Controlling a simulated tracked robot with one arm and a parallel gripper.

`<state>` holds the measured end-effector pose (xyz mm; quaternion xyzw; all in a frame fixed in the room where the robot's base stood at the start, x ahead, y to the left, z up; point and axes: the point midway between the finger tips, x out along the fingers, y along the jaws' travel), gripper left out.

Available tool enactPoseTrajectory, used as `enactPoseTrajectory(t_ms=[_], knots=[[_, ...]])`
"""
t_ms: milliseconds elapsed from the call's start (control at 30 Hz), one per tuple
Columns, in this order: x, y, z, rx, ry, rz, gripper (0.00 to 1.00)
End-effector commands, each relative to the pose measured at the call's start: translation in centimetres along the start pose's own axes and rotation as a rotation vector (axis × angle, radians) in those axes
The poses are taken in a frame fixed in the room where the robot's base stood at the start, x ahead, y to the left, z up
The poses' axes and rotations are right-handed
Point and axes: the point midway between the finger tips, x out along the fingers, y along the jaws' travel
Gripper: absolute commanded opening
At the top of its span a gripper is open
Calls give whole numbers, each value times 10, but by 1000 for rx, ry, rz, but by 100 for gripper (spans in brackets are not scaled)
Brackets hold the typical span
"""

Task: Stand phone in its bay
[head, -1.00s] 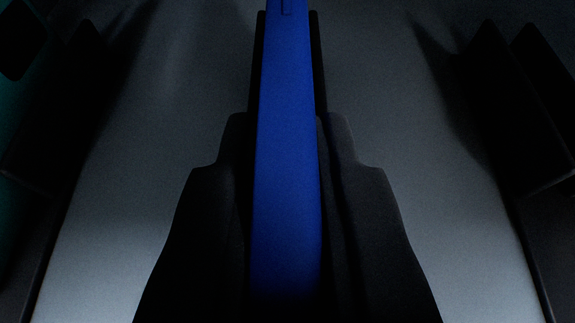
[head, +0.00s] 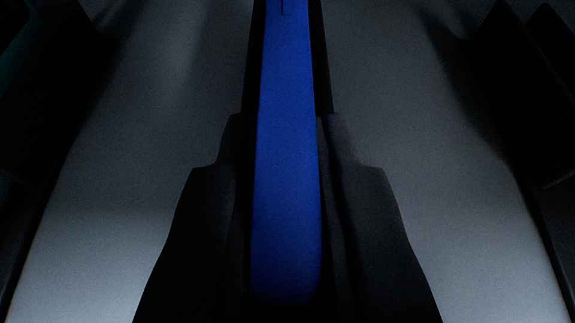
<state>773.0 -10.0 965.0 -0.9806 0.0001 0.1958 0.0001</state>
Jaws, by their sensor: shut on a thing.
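A blue phone (head: 286,170) is seen edge-on in the middle of the head view, running from the top edge down to the bottom. My gripper (head: 286,125) is shut on it, with one black finger on each side. The phone's far end runs out of the top of the view. A small dark slot shows on its edge near the top. I cannot tell whether its far end touches anything.
A grey surface (head: 130,200) lies below on both sides of the gripper. Black upright walls (head: 520,100) stand at the right, and dark shapes (head: 50,90) stand at the left. Bare grey room lies between them and the gripper. The picture is dim.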

Motion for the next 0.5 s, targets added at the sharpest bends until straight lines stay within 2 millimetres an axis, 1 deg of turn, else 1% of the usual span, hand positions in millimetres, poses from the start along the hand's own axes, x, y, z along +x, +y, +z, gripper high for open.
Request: enactPoseTrajectory(t_ms=[400,433,467,500], knots=[[2,0,3,0,1,0,0],[2,0,4,0,1,0,14],[2,0,3,0,1,0,22],[2,0,3,0,1,0,33]])
